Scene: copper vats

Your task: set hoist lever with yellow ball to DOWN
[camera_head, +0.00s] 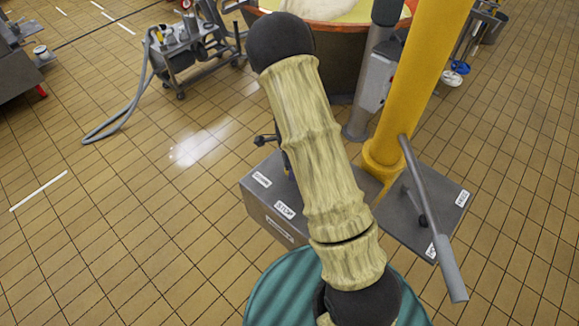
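No yellow ball shows in this view. A grey control box (262,208) stands at the foot of the yellow hoist column (415,85). It has white labels, one reading STOP, and a short dark lever (265,139) at its far left. My pale arm crosses in front of the box and hides its right part and whatever stands there. My gripper is not in view.
Right of the column, a long grey bar (435,220) rises from a labelled dark plate (460,212). A copper vat (340,70) stands behind. A wheeled pump cart (190,50) with a grey hose (125,115) is at the upper left.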

